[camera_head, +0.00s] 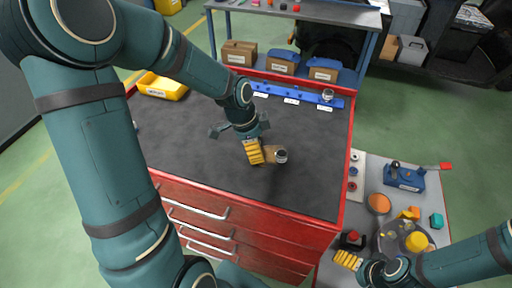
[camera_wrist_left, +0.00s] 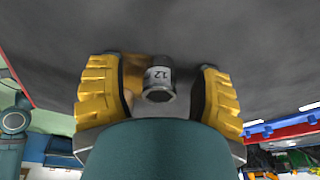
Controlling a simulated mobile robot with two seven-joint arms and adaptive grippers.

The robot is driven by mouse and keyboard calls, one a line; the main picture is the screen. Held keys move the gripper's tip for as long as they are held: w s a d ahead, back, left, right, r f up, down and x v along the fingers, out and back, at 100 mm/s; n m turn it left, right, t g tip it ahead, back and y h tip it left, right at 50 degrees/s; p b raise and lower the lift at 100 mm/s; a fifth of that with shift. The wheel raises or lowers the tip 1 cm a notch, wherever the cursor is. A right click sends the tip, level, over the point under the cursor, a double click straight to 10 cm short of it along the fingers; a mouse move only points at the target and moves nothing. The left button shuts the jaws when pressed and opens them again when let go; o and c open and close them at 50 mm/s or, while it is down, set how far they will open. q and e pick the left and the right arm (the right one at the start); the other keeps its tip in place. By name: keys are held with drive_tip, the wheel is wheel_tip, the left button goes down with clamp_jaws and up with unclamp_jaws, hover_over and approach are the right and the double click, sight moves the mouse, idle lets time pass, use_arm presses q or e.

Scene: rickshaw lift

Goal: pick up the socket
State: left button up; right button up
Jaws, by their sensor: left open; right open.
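A small metal socket (camera_head: 281,156) with a light band stands at a tan block (camera_head: 270,153) on the dark top of a red tool cabinet. In the left wrist view the socket (camera_wrist_left: 158,84) shows the number 12 and appears between the yellow fingers, with a gap on each side. My left gripper (camera_head: 255,151) is open just left of the socket and partly covers the block. My right gripper (camera_head: 348,260) is open and empty over the grey side table at lower right, away from the socket.
A blue rail (camera_head: 300,97) with labels and another metal socket (camera_head: 327,95) lies along the cabinet's back edge. A yellow bin (camera_head: 162,88) is at the back left. The side table (camera_head: 330,238) holds a red button box, a blue tool and round dishes. The cabinet's front top is clear.

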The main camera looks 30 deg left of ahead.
use_arm(q)
clamp_jaws()
